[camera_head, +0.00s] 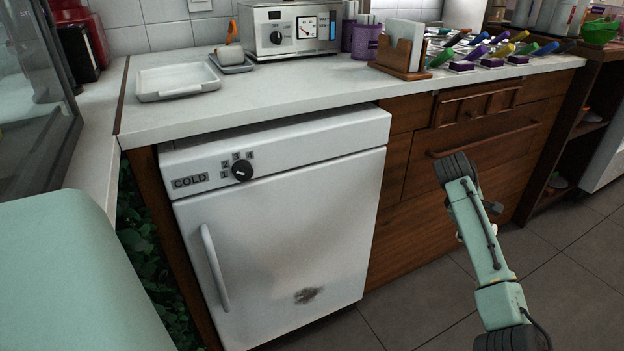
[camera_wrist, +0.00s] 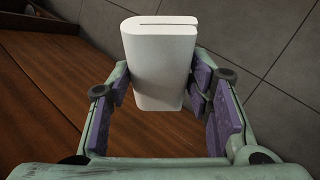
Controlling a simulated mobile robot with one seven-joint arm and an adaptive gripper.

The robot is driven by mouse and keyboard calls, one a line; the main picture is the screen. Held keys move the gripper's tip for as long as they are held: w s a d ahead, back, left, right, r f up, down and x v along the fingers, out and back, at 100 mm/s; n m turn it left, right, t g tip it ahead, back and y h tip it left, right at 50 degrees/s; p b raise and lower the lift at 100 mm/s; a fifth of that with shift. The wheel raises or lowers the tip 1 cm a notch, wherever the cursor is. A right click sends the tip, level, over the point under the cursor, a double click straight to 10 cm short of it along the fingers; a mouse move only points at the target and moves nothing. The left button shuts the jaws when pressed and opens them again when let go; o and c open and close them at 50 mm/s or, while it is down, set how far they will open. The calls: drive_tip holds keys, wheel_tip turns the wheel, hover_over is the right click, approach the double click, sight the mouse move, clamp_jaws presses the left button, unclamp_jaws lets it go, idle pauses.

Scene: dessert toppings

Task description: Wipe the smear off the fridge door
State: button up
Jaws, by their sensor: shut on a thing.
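The white fridge door (camera_head: 290,230) stands under the counter and appears closed, with a vertical handle (camera_head: 215,268) on its left side. A dark brownish smear (camera_head: 308,295) is on the lower right part of the door, with a fainter grey haze around it. In the wrist view my gripper (camera_wrist: 165,85) is shut on a folded white cloth or napkin block (camera_wrist: 160,60), held between its purple pads. In the head view the arm is right of the fridge, in front of the wooden cabinet; the gripper's fingers and the white thing are mostly hidden there.
A wooden cabinet (camera_head: 425,190) with drawers and a bar handle adjoins the fridge on the right. The counter (camera_head: 300,88) holds a white tray (camera_head: 176,82), a wooden napkin holder (camera_head: 401,62) and several coloured-handled topping tools. The tiled floor (camera_head: 400,300) before the fridge is clear.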

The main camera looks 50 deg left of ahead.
drive_tip(key=s+d+f+n+t+y+b, duration=0.1)
drive_tip(key=d+f+n+t+b, duration=0.3)
drive_tip(key=f, duration=0.4)
drive_tip(key=s+d+f+n+t+y+b, duration=0.1)
drive_tip(key=s+d+f+n+b, duration=0.2)
drive_tip(key=d+f, duration=0.35)
drive_tip(key=n+g+y+b, duration=0.6)
drive_tip(key=n+g+y, duration=0.3)
drive_tip(key=n+y, duration=0.85)
approach(293, 305)
drive_tip(key=shift+n+h, duration=0.45)
drive_tip(key=shift+n, duration=0.1)
drive_tip(key=shift+r+p+x, duration=0.15)
drive_tip(key=shift+p+x, duration=0.15)
drive_tip(key=shift+x, duration=0.85)
drive_tip(key=shift+r+p+x, duration=0.1)
drive_tip(key=shift+p+x, duration=0.2)
drive_tip(key=shift+x, duration=0.85)
drive_tip(key=shift+x, duration=0.9)
drive_tip(key=shift+w+r, duration=0.1)
drive_tip(key=shift+r, duration=0.1)
